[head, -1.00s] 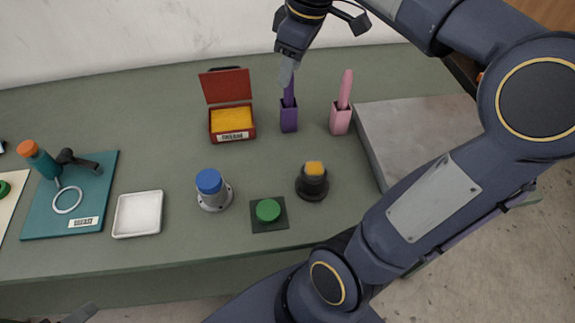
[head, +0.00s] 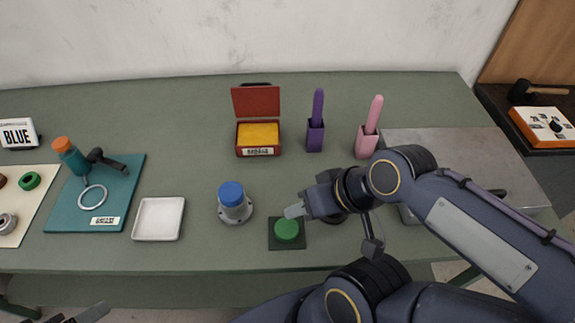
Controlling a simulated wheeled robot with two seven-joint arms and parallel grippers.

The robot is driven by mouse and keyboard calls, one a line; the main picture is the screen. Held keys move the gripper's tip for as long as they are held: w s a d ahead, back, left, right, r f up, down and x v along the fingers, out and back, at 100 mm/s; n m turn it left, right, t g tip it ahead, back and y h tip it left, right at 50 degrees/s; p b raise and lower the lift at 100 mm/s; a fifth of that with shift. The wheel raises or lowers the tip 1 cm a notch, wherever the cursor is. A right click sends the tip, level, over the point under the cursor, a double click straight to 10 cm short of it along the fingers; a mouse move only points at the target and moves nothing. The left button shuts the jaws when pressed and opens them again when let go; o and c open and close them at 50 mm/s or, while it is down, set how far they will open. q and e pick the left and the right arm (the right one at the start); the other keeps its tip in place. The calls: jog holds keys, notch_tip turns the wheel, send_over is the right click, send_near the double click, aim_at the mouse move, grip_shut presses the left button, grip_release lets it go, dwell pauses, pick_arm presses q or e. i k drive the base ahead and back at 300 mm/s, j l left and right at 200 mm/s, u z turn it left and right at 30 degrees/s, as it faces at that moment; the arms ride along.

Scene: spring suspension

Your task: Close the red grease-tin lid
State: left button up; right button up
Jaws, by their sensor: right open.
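The red grease tin (head: 258,152) stands towards the back middle of the green table, with yellow grease inside and a label on its front. Its red lid (head: 256,101) is up, hinged at the back, standing nearly upright. My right gripper (head: 292,212) is low over the front of the table, just above and beside the green button, well in front of the tin. It is open; only part of its fingers shows. My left gripper (head: 82,316) shows only as a grey tip at the bottom left edge, far from the tin.
A blue-capped part (head: 233,202) and a white tray (head: 159,218) stand left of the green button (head: 287,230). Purple (head: 316,133) and pink (head: 369,140) holders stand right of the tin.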

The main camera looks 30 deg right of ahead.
aim_at(260, 99)
jog(key=l+z, duration=0.1)
jog(key=z, duration=0.3)
jog(key=l+z, duration=0.15)
jog(key=z, duration=0.3)
jog(key=k+l, duration=0.05)
